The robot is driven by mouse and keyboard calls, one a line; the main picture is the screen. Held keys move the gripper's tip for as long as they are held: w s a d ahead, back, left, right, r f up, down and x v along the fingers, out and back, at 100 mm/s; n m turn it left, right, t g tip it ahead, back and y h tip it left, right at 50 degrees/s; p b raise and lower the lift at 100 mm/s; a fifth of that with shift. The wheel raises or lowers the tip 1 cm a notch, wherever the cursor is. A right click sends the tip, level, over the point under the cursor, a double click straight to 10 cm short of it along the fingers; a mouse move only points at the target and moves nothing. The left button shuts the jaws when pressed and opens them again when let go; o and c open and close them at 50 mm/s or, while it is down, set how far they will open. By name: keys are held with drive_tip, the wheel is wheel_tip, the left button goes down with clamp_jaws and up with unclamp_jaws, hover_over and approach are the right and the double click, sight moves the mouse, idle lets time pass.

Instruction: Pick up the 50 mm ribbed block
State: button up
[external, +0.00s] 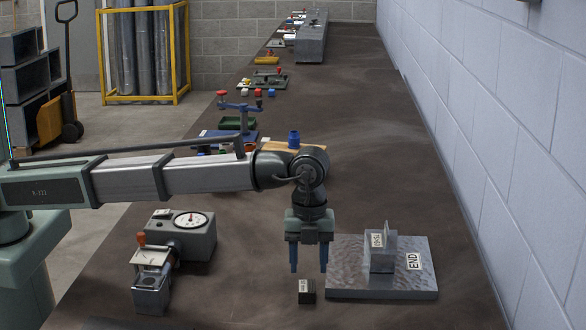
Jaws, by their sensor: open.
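My gripper (309,270) points straight down, open, with its two blue fingers apart and nothing between them. A small dark block (308,297) with a pale label sits on the bench just below and slightly in front of the fingers, apart from them. A grey metal block (379,262) with an upright fin and a pale label stands on a flat metal plate (345,285) to the right. I cannot read the small labels or make out ribs clearly, so I cannot tell which block is the 50 mm one.
The plate carries a tag reading END (414,261). A grey dial gauge unit (186,238) with a small vise-like fixture (152,290) stands at the left. Coloured parts and a blue cylinder (294,139) lie farther back. A block wall (500,130) bounds the right side.

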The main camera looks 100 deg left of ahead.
sight(308, 296)
drive_tip(key=shift+s+d+f, duration=0.1)
drive_tip(key=shift+s+f, duration=0.05)
drive_tip(key=shift+f, duration=2.45)
drive_tip(key=c, duration=0.9)
clamp_jaws()
drive_tip(key=shift+r, duration=0.15)
